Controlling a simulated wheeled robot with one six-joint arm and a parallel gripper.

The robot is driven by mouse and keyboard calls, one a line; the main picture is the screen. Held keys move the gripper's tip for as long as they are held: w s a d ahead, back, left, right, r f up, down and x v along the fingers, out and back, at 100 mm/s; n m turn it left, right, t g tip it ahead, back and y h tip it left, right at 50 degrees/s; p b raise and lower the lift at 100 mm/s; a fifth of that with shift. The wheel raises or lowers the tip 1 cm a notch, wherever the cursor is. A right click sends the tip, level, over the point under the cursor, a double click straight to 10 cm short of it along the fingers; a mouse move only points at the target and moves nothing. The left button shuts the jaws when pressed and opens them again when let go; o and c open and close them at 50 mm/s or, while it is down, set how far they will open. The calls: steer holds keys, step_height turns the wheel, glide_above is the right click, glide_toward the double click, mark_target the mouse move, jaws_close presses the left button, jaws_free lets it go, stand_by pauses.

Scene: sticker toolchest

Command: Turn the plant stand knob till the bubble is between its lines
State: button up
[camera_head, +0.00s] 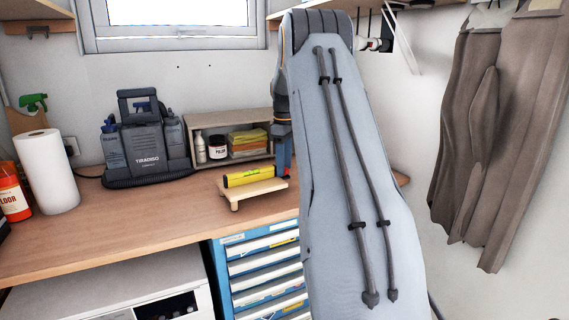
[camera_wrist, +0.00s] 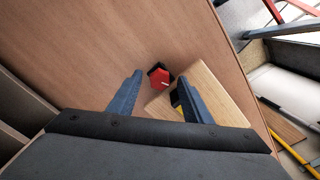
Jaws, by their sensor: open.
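The small wooden plant stand (camera_head: 250,191) stands on the workbench with a yellow spirit level (camera_head: 248,176) lying on top. The bubble and its lines are too small to read. In the wrist view the red knob (camera_wrist: 159,78), with a dark part and a pale mark, shows beside the stand's wooden top (camera_wrist: 218,97). My gripper (camera_wrist: 160,75) is open, its two fingers apart on either side of the knob in the picture, with no clear contact. The right finger covers part of the stand and the level.
The wooden bench top (camera_head: 150,218) is clear left of the stand. Behind are an open shelf box (camera_head: 245,121) with jars and cloths, and a grey sprayer unit (camera_head: 147,143). A paper roll (camera_head: 46,172) stands at left. Blue drawers (camera_head: 262,268) are below.

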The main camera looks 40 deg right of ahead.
steer(key=c, duration=1.1)
steer(key=shift+o, duration=0.2)
steer(key=shift+m, duration=0.3)
steer(key=m+b, duration=0.1)
steer(key=m, duration=0.9)
steer(key=shift+m+b, duration=0.35)
steer(key=shift+m, duration=1.65)
